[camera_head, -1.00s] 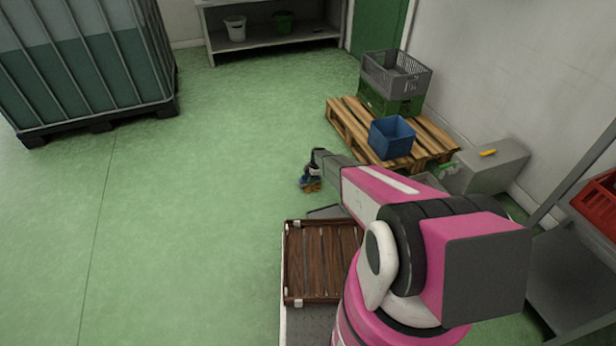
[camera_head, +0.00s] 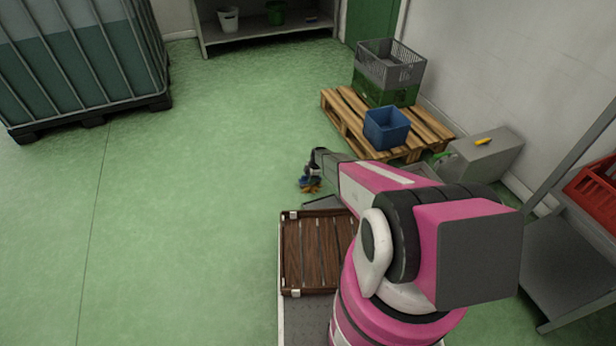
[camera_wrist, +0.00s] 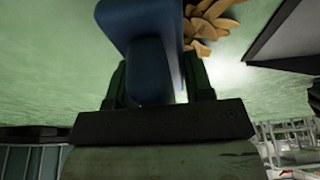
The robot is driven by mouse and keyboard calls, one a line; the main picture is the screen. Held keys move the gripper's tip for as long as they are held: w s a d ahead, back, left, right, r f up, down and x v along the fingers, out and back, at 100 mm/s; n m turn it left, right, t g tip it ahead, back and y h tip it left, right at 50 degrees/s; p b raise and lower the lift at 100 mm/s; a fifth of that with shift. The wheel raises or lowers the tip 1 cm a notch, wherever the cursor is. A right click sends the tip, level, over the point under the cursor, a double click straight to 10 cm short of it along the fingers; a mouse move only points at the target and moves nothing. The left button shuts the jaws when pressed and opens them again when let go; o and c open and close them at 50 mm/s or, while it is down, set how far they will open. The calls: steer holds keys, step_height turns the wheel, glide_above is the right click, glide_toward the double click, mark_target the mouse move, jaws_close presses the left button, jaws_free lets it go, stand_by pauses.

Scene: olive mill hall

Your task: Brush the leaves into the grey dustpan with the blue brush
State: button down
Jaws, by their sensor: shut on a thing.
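My gripper (camera_head: 315,172) is low over the green floor, shut on the blue brush (camera_wrist: 145,45). The brush also shows small in the head view (camera_head: 306,181). A heap of orange-brown leaves (camera_wrist: 208,22) lies right beside the brush, and it shows just below it in the head view (camera_head: 313,188). The grey dustpan (camera_head: 322,202) lies a short way in front of the leaves, partly hidden by my arm. In the wrist view a dark grey edge (camera_wrist: 285,38), likely the dustpan's, is at the right, apart from the leaves.
A wooden pallet (camera_head: 342,113) bears a blue bin (camera_head: 386,130) and stacked grey (camera_head: 388,66) and green crates. A grey box (camera_head: 488,158) stands by the wall. A red crate (camera_head: 592,190) is at the right. A large tank (camera_head: 85,60) stands at the left. The floor between is clear.

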steer(key=shift+s+d, duration=0.55)
steer(key=shift+s, duration=1.2)
steer(key=shift+s+d, duration=0.55)
steer(key=shift+s, duration=1.25)
steer(key=shift+s+d, duration=0.55)
steer(key=shift+s, duration=1.2)
steer(key=shift+w+a+r, duration=0.1)
steer(key=shift+w+r, duration=0.15)
steer(key=shift+r, duration=1.15)
steer(key=shift+w+a+r, duration=0.1)
steer(key=shift+w+r, duration=0.1)
steer(key=shift+r, duration=1.2)
